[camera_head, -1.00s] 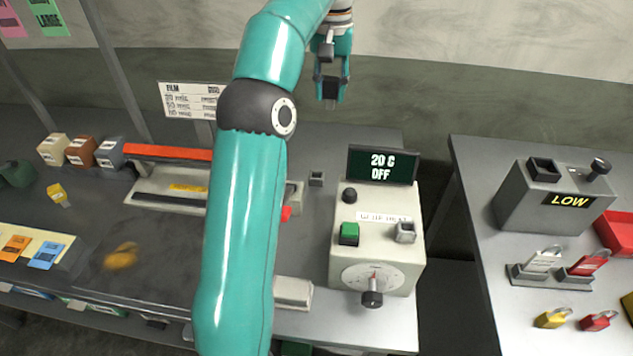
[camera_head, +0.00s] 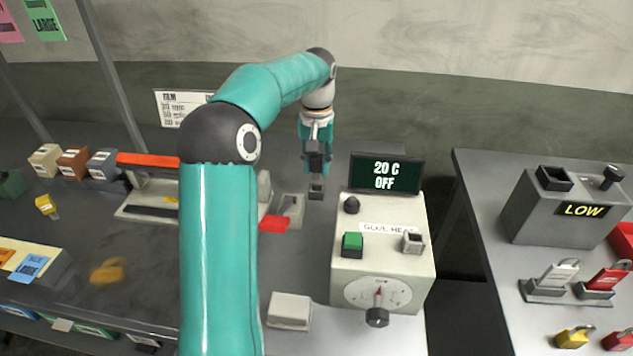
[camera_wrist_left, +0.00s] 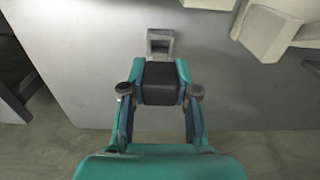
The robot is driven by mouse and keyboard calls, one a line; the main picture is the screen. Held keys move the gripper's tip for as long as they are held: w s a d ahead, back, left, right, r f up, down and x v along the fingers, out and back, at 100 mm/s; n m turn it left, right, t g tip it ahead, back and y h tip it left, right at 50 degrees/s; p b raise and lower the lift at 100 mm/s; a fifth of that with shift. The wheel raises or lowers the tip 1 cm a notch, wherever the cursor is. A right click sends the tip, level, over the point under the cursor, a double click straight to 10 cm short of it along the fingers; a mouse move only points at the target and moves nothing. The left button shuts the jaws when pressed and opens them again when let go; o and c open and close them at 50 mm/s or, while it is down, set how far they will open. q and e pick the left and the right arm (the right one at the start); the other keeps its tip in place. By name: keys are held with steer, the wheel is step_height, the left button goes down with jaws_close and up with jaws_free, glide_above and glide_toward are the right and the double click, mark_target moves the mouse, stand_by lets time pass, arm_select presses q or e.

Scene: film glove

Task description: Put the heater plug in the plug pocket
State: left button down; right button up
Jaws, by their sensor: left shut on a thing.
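My left gripper (camera_head: 316,168) is shut on the heater plug (camera_head: 316,150), a dark block. In the left wrist view the plug (camera_wrist_left: 160,84) sits between both fingers. The plug pocket (camera_head: 316,192), a small grey square socket, is at the back of the bench, left of the heater box. In the head view the gripper is right over or behind it. In the left wrist view the pocket (camera_wrist_left: 160,42) lies just beyond the plug, lined up with it sideways; a gap in height cannot be judged. My right gripper is not in view.
The heater box (camera_head: 380,215) with its display (camera_head: 386,173) reading 20 C OFF stands right of the pocket. The film sealer with a red bar (camera_head: 148,160) and red lever (camera_head: 274,224) is on the left. A grey block (camera_head: 289,310) lies in front.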

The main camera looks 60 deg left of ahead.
mark_target(317, 179)
arm_select(q)
steer(key=shift+f, duration=2.4)
steer(key=c, duration=0.9)
jaws_free()
steer(key=shift+f, duration=0.1)
steer(key=shift+o, duration=0.2)
steer(key=shift+r, duration=0.2)
step_height(317, 179, up, 12)
steer(key=shift+f+p, duration=0.1)
steer(key=shift+p, duration=0.55)
steer(key=shift+f, duration=0.1)
